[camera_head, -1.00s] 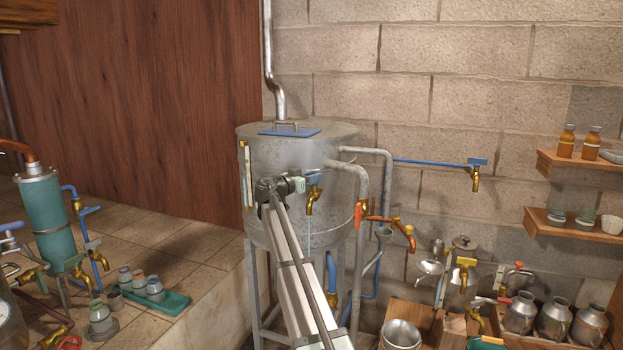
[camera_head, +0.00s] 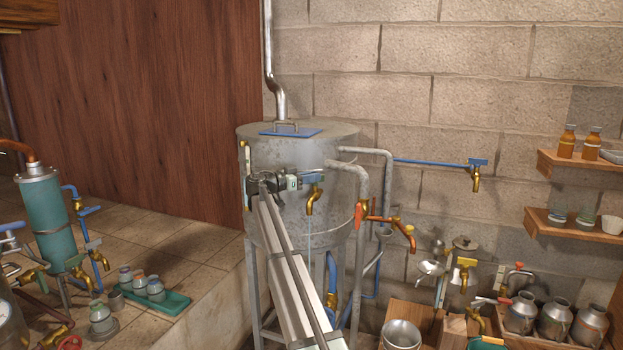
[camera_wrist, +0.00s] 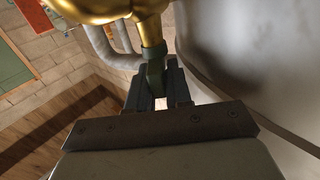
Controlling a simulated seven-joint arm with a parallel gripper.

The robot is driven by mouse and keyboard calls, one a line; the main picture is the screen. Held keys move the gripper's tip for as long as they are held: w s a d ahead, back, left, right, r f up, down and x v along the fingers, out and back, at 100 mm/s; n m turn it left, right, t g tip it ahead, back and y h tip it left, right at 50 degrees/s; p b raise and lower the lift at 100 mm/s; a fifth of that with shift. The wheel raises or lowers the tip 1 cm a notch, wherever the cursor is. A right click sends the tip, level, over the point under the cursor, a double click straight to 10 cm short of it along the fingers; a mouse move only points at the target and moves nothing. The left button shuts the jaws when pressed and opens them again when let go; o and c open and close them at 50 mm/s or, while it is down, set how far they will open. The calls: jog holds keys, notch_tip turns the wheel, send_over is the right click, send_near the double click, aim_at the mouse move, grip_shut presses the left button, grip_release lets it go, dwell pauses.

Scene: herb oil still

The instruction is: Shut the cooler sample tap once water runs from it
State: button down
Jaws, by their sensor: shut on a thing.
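My gripper is shut on this piece, which appears to be the tap handle. The fingers partly hide it.
An orange-handled brass tap (camera_head: 385,221) and grey pipes (camera_head: 362,190) stand close to the right. A blue-handled tap (camera_head: 476,175) is on the wall pipe. A teal column (camera_head: 47,215) and a green tray of jars (camera_head: 172,303) are at the left.

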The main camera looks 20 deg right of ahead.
jog(key=shift+w+m+g, duration=0.1)
jog(key=shift+m+g, duration=0.4)
jog(key=shift+g, duration=0.3)
jog(key=c, duration=1.1)
grip_release()
jog(key=a, duration=1.4)
jog(key=shift+w, duration=0.15)
